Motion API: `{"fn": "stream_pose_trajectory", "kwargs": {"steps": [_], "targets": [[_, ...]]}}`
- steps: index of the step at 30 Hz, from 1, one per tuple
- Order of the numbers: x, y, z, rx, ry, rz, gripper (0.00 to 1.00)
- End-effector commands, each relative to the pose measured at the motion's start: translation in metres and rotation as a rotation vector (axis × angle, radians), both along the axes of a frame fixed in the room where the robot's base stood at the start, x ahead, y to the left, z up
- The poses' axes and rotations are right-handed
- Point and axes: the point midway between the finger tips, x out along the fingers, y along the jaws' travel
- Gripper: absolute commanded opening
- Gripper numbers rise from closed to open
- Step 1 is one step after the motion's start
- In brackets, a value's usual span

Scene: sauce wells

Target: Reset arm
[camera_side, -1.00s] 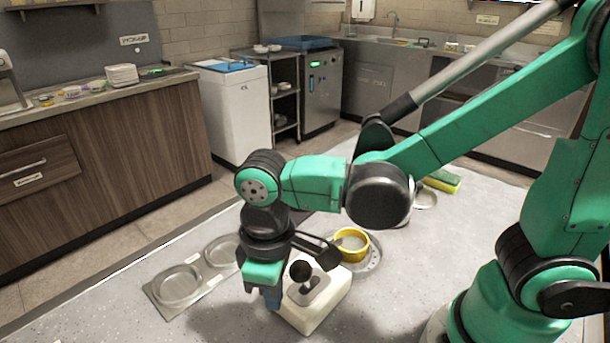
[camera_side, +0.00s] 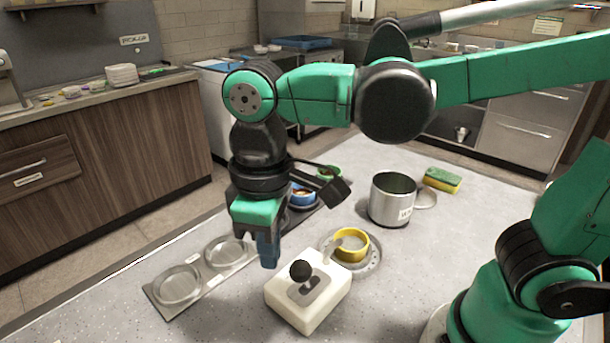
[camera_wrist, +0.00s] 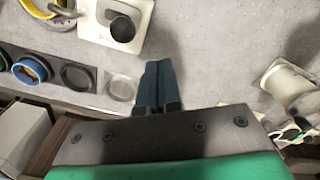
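My gripper (camera_side: 268,262) hangs pointing down in the side view, a little above and left of the white box. In the wrist view its blue fingers (camera_wrist: 154,82) lie together with nothing between them. The white box (camera_side: 318,312) has a black-knobbed lever (camera_side: 301,272) on top; it also shows in the wrist view (camera_wrist: 96,30). A yellow bowl (camera_side: 351,258) stands on a round metal plate (camera_side: 374,262) behind the box, with a grey handle-like piece at its rim.
A blue bowl (camera_side: 303,203) and a green bowl (camera_side: 329,172) sit farther back, partly behind my gripper. A metal pot (camera_side: 393,205) and a sponge (camera_side: 442,180) stand right. The front counter is clear.

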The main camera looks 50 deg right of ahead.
Motion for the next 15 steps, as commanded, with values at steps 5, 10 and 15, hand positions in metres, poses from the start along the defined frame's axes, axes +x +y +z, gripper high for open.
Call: {"fn": "stream_pose_trajectory", "kwargs": {"steps": [5,10,15], "targets": [[0.004,-0.011,-0.001,0.021,-0.039,-0.042,0.00],[0.017,-0.060,-0.008,0.105,-0.243,-0.235,0.00],[0.025,-0.109,-0.015,0.152,-0.478,-0.422,0.00]]}}
